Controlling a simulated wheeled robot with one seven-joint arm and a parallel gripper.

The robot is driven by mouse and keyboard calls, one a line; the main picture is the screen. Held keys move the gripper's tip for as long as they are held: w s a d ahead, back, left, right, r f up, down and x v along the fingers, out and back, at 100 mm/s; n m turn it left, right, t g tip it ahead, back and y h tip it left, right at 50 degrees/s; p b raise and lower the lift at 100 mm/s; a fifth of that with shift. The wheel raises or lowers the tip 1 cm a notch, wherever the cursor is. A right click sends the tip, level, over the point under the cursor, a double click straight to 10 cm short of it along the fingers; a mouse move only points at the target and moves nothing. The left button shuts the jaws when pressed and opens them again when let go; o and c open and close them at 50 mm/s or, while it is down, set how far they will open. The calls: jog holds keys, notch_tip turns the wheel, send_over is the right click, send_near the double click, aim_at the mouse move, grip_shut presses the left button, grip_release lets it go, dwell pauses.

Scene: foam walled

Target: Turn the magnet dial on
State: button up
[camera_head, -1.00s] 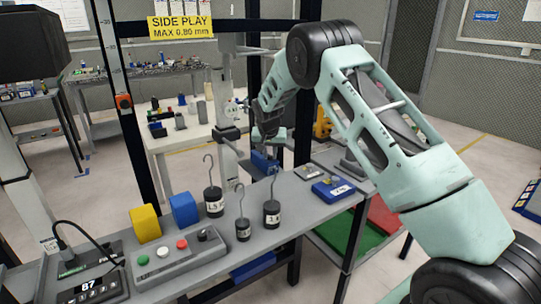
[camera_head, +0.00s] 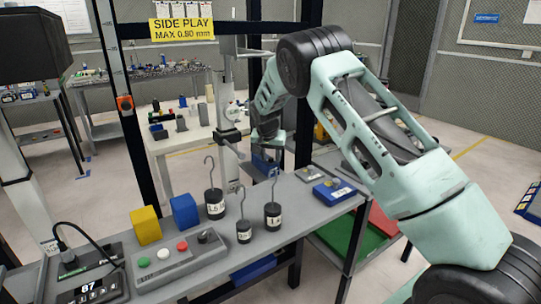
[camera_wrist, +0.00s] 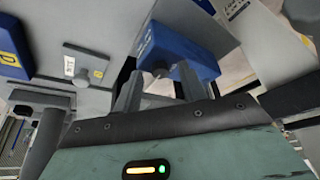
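A blue block (camera_wrist: 182,45) with a white marking sits just beyond my gripper in the wrist view. A grey round knob (camera_wrist: 160,69), apparently the magnet dial, is on its near side. My gripper (camera_wrist: 158,80) has its two fingers apart, with the knob in line with the gap between them. I cannot tell whether a finger touches it. In the head view the blue block (camera_head: 264,162) is partly hidden behind my wrist, beyond the bench's back edge. My fingertips cannot be made out there.
The grey bench (camera_head: 318,212) holds hooked weights (camera_head: 273,216), yellow and blue blocks (camera_head: 146,225), a button box (camera_head: 180,256) and a blue labelled box (camera_head: 334,191). A dark upright post (camera_head: 304,100) and a grey stand (camera_head: 229,135) are close to my arm.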

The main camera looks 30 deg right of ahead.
jog(key=shift+r, duration=0.1)
jog(key=v, duration=0.7)
jog(key=shift+b, duration=0.4)
jog(key=shift+s+a+r, duration=0.1)
